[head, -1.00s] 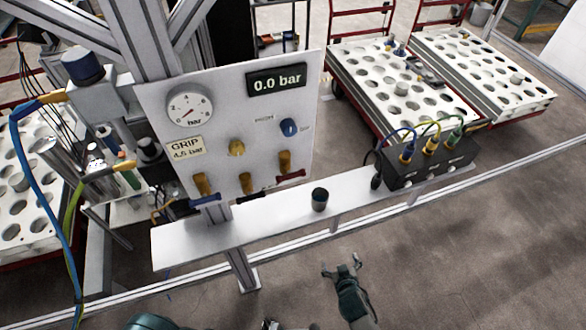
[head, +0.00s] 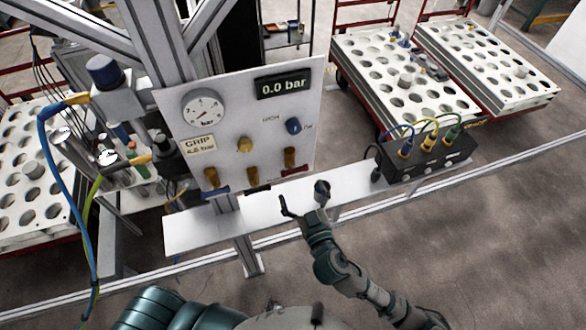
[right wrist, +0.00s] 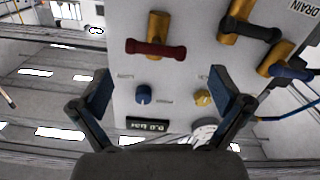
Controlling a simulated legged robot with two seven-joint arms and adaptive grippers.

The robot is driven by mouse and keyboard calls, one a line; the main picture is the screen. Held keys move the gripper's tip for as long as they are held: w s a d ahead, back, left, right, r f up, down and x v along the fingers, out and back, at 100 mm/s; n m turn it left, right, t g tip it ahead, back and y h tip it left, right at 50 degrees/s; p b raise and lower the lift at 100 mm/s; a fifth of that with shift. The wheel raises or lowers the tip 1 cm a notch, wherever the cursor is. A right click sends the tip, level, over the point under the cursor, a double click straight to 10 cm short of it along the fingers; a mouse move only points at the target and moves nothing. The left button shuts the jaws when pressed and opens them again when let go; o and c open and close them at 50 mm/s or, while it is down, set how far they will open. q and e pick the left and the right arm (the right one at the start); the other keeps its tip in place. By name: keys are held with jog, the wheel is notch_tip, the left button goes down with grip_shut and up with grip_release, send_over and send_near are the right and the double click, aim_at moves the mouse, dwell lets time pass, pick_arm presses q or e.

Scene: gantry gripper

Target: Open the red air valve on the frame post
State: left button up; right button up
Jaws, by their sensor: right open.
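The red air valve (head: 293,169) is a red lever on a brass body at the lower right of the white panel (head: 232,122) on the frame post. In the right wrist view, which is upside down, the red lever (right wrist: 155,48) lies across its brass body, beyond the fingertips. My right gripper (head: 302,203) is open and empty, in front of the shelf, below the valve and apart from it. In the right wrist view its two fingers (right wrist: 160,84) stand wide apart. The display (head: 284,86) reads 0.0 bar. My left gripper is not in view.
A black-handled valve (head: 253,178) and a blue-handled valve (head: 212,187) sit left of the red one. Above are a yellow knob (head: 245,145) and a blue knob (head: 293,126). The shelf (head: 205,232) runs below the panel, with a black connector box (head: 425,160) at its right.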

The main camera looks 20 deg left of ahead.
aim_at(295, 172)
jog(key=x, duration=0.6)
jog(key=shift+w+d+p, duration=0.1)
jog(key=shift+w+p, duration=0.2)
jog(key=shift+w, duration=0.1)
jog(key=shift+c, duration=0.3)
jog(key=c, duration=0.8)
